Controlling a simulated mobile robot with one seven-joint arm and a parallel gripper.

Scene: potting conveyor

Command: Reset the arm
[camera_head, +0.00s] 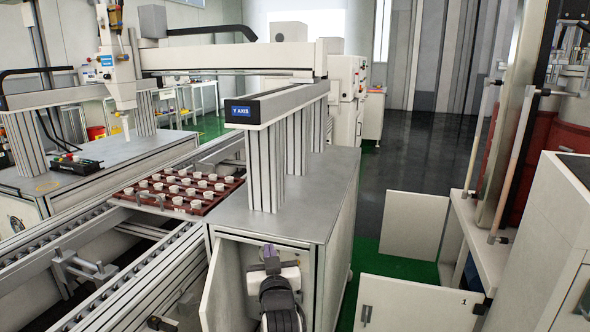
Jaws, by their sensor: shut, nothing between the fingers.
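My arm rises from the bottom edge, a little left of the picture's middle. My gripper (270,253) is at its far end, small and partly hidden by my own wrist. It is shut with nothing held. In the picture it lies over the front of a white cabinet (335,235) with a grey top, at the cabinet's open front. I cannot tell how far it is from the cabinet.
An open cabinet door (222,292) stands just left of my arm. A conveyor (150,262) carries a red-brown tray (133,205) of white cups. A gantry marked Y AXIS (262,110) stands above the cabinet. At right are open low doors (400,306) and green floor (402,268).

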